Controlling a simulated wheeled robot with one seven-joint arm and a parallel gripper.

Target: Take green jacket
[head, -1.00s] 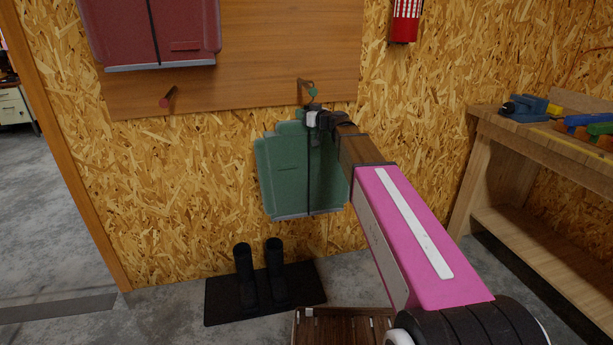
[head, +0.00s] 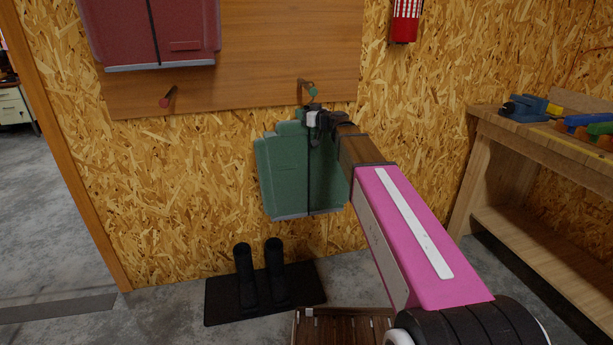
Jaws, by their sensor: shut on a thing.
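The green jacket (head: 282,172) hangs in front of the chipboard wall, just below the wooden peg board. It has a dark vertical zip line and a pale lower edge. My gripper (head: 312,118) is at the jacket's top and is shut on it; the fingertips are partly hidden by the wrist. A green-tipped peg (head: 309,89) sticks out of the board just above the gripper. I cannot tell whether the jacket's loop still touches this peg.
A red jacket (head: 150,35) hangs at upper left, above a red-tipped peg (head: 167,100). Black boots (head: 260,275) stand on a dark mat (head: 222,301) below. A workbench (head: 530,135) with tools is at right. A wooden slatted piece (head: 340,328) is at bottom centre.

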